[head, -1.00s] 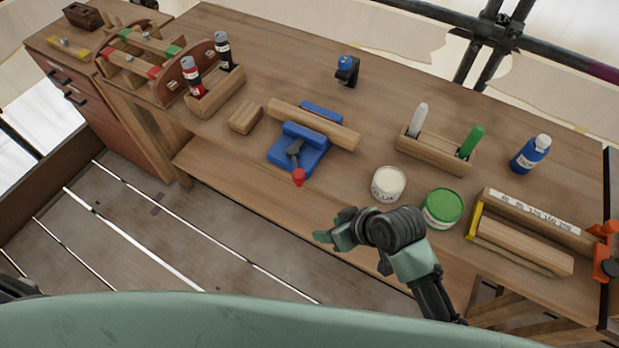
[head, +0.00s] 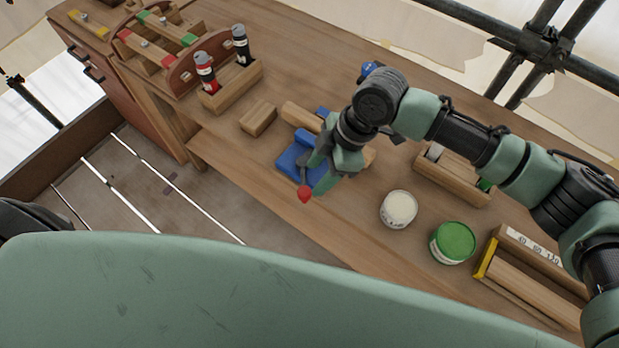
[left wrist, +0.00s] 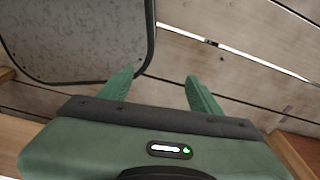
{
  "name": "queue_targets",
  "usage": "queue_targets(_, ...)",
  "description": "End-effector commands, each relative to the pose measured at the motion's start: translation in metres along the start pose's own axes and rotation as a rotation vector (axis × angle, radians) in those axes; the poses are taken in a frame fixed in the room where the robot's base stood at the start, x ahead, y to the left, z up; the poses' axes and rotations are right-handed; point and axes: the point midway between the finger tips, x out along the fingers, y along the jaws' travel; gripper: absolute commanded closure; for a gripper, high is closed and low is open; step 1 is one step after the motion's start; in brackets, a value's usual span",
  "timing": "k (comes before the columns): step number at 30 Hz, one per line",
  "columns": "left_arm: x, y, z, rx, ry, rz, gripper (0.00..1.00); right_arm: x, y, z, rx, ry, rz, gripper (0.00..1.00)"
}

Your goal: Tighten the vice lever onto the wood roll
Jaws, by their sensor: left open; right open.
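The blue vice (head: 291,158) sits on the workbench (head: 235,165) near its front edge. Its dark lever ends in a red knob (head: 305,195) that points toward the front edge. The wood roll (head: 297,115) lies at the vice; its middle is hidden behind my right arm. My right gripper (head: 324,180) is open, pointing down over the right part of the vice, close to the lever; I cannot tell whether it touches. My left gripper (left wrist: 158,84) is open and empty in the left wrist view, with floor planks beyond its fingers.
A white tub (head: 398,208) and a green tin (head: 453,242) stand right of the vice. A small wood block (head: 258,118) and a bottle holder (head: 232,88) are to its left. A wooden marker holder (head: 450,178) lies behind the tubs, partly under my right arm.

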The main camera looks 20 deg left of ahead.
Motion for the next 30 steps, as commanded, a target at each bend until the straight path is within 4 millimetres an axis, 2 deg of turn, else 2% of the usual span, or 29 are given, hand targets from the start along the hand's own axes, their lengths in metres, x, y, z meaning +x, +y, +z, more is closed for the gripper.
queue_targets(5, -0.008, 0.001, 0.006, 0.000, -0.009, 0.001, 0.37, 0.018, -0.001, -0.001, 0.000, -0.002, -0.005, 0.50)
queue_targets(9, -0.015, 0.002, 0.014, 0.000, -0.021, 0.003, 0.37, 0.041, -0.001, -0.001, -0.001, -0.002, -0.005, 0.50)
queue_targets(15, -0.020, 0.002, 0.013, 0.000, -0.021, 0.002, 0.37, 0.067, 0.000, -0.001, 0.000, -0.001, -0.002, 0.50)
queue_targets(20, -0.021, 0.001, 0.008, 0.000, -0.014, 0.001, 0.37, 0.076, 0.000, 0.000, -0.001, -0.002, -0.001, 0.50)
queue_targets(26, -0.020, 0.001, 0.005, 0.000, -0.009, 0.001, 0.37, 0.076, 0.000, 0.000, -0.001, -0.002, -0.001, 0.50)
queue_targets(27, -0.020, 0.001, 0.005, 0.000, -0.009, 0.001, 0.37, 0.076, 0.000, 0.000, -0.001, -0.001, -0.001, 0.56)
queue_targets(30, -0.020, 0.001, 0.004, 0.000, -0.009, 0.001, 0.37, 0.076, 0.000, 0.000, 0.000, -0.001, -0.001, 0.83)
